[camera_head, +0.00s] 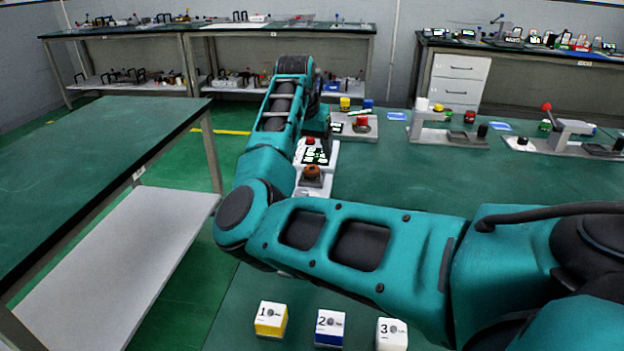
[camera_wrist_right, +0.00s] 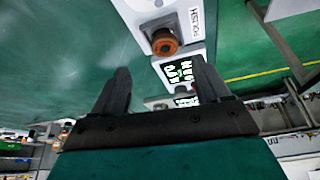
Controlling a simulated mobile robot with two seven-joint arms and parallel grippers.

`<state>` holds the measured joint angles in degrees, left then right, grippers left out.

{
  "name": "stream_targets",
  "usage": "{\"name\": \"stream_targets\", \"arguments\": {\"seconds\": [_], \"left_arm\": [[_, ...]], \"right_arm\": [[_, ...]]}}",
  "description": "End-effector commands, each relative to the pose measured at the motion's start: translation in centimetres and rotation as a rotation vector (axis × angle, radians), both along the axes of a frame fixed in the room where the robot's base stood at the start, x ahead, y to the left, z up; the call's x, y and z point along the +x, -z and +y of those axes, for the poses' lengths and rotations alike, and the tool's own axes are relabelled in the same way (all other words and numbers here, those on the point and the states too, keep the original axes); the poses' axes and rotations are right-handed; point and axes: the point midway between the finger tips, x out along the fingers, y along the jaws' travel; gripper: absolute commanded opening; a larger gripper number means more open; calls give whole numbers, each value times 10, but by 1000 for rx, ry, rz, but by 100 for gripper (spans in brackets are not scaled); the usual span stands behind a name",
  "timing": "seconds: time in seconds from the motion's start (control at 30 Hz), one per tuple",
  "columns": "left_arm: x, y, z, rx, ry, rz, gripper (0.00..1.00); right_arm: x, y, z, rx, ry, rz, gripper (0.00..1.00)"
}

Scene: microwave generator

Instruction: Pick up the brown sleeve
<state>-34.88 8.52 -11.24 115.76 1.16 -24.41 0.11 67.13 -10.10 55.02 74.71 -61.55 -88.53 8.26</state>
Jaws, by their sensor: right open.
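The brown sleeve (camera_head: 312,172) stands on a white device with a lit display (camera_head: 316,155) on the green table. In the right wrist view the brown sleeve (camera_wrist_right: 165,42) is a round brown piece with a dark centre, seated on the device. My right gripper (camera_wrist_right: 160,65) is open and empty. Its two dark fingers show apart in that view, with the sleeve lying beyond the gap between their tips. In the head view the right gripper (camera_head: 318,122) is mostly hidden by my own arm. My left gripper is not in view.
Yellow (camera_head: 271,319), blue (camera_head: 330,328) and white (camera_head: 392,334) numbered boxes stand at the table's front. A device with a red button (camera_head: 362,122) stands behind the display device. Other grey devices (camera_head: 452,134) stand at the right. An empty green table (camera_head: 80,150) is at the left.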

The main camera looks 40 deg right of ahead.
Motion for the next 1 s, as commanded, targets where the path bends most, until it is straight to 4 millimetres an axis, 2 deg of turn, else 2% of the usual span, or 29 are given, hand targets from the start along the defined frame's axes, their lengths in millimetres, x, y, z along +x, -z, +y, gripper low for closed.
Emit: {"name": "stream_targets", "arguments": {"seconds": [0.03, 0.1, 0.37, 0.63, 0.77, 1.0], "left_arm": [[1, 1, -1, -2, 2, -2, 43], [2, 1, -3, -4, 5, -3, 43], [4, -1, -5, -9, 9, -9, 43], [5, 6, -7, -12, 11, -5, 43], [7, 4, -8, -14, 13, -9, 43], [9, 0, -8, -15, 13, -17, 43]], "right_arm": [[2, 10, -3, 1, -1, 2, 76], [4, 18, -6, 0, 0, 1, 76], [10, 35, -13, 0, 0, 0, 76], [22, 67, -26, 2, 0, 1, 76], [24, 73, -28, 2, 1, -1, 76], [24, 73, -28, 1, 1, -1, 74]]}}
